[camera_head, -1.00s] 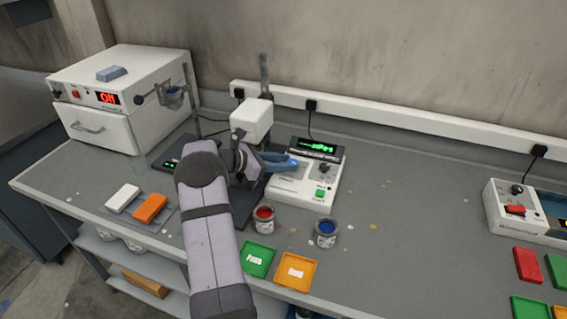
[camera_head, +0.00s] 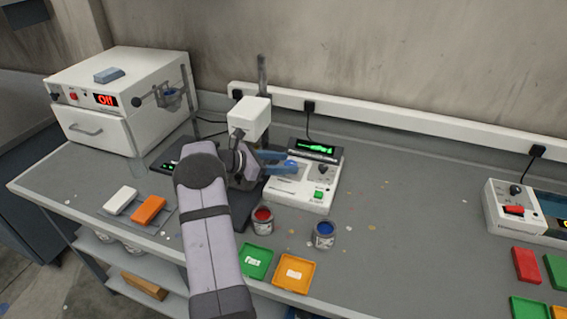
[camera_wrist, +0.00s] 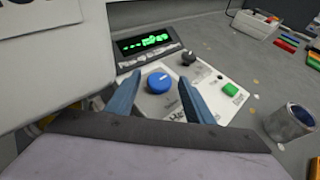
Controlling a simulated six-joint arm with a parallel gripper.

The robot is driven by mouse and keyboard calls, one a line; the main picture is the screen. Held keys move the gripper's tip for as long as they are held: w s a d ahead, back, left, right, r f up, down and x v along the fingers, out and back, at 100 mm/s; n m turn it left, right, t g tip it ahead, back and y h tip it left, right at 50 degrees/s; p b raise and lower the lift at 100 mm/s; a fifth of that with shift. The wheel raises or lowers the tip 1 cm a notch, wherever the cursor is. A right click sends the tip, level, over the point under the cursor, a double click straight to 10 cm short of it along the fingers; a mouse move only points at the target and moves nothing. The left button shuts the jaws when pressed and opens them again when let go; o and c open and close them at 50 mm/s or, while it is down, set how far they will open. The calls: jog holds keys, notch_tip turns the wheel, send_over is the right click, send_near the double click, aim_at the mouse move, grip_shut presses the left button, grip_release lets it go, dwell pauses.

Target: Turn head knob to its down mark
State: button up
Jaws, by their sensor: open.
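My gripper (camera_head: 293,161) is open in the head view, with its blue fingers over the left part of a white control box (camera_head: 300,201). In the wrist view, the fingers of my gripper (camera_wrist: 160,79) stand apart on either side of a round blue knob (camera_wrist: 158,84) with a white pointer line toward the upper right. I cannot tell whether they touch it. A white block-shaped head (camera_head: 250,118) on a stand rises behind my wrist, with a dark round part on its front. I cannot tell which knob is the head knob; no down mark is readable.
The box also has a green display (camera_wrist: 148,42), a small black knob (camera_wrist: 188,57) and a green button (camera_wrist: 230,89). A red paint can (camera_head: 263,221) and a blue paint can (camera_head: 324,234) stand in front.

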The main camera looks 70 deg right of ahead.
jog(key=shift+b+v, duration=1)
jog(key=shift+v, duration=2.55)
jog(key=shift+s+r, duration=0.1)
jog(key=shift+s, duration=0.1)
jog(key=shift+s+a+r+n+t+h, duration=0.1)
jog(key=shift+s+r+n+t+h, duration=0.15)
jog(key=shift+s+n+t+h, duration=0.4)
jog(key=shift+s+a+f+n+t+h, duration=0.2)
jog(key=shift+a+n+t+h, duration=0.15)
jog(key=shift+n+t, duration=0.35)
jog(key=shift+s+a+f+n+t, duration=0.1)
jog(key=shift+a+f+n+t, duration=0.1)
jog(key=shift+a+n+t, duration=0.15)
jog(key=shift+p+x, duration=0.75)
jog(key=shift+x, duration=2.9)
jog(key=shift+d+r, duration=0.1)
